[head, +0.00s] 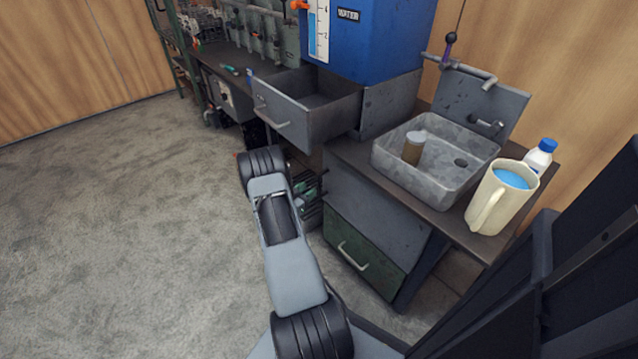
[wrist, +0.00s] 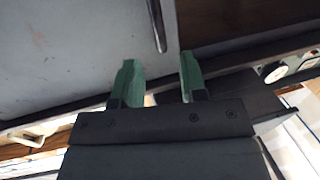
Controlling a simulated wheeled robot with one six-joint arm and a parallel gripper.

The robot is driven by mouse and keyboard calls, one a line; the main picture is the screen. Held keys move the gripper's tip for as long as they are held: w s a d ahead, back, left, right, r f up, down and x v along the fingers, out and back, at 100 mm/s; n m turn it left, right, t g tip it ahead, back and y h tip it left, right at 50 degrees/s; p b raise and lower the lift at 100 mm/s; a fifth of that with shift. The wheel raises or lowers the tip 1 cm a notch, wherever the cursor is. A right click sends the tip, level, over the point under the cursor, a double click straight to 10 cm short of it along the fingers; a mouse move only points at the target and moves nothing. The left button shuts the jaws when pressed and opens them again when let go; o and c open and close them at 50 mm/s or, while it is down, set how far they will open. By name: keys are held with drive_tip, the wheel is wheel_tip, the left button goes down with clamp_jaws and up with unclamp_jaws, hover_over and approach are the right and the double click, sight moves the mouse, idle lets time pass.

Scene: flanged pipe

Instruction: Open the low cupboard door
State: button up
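A low green front (head: 368,258) with a pale bar handle (head: 352,256) is under the sink counter and looks closed. I cannot tell for sure whether it is the cupboard door. In the wrist view my gripper (wrist: 158,76) has its two green fingers apart, with nothing between them. A grey panel (wrist: 75,45) with a dark upright bar (wrist: 156,25), perhaps a handle, lies beyond the fingertips, roughly in line with the gap. The bar does not reach between the fingers. In the head view my arm hides the gripper.
A grey drawer (head: 287,121) stands pulled out above the low fronts, beside my arm. A sink (head: 388,168), a cream jug (head: 497,205) and a white bottle (head: 539,158) are on the counter. A blue water tank (head: 375,35) stands behind. The carpet (head: 120,230) at left is clear.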

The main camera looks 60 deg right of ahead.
drive_tip(key=b, duration=0.2)
hover_over(319, 195)
drive_tip(key=shift+w+d, duration=0.15)
drive_tip(key=shift+d, duration=0.2)
clamp_jaws()
drive_tip(key=shift+a, duration=0.1)
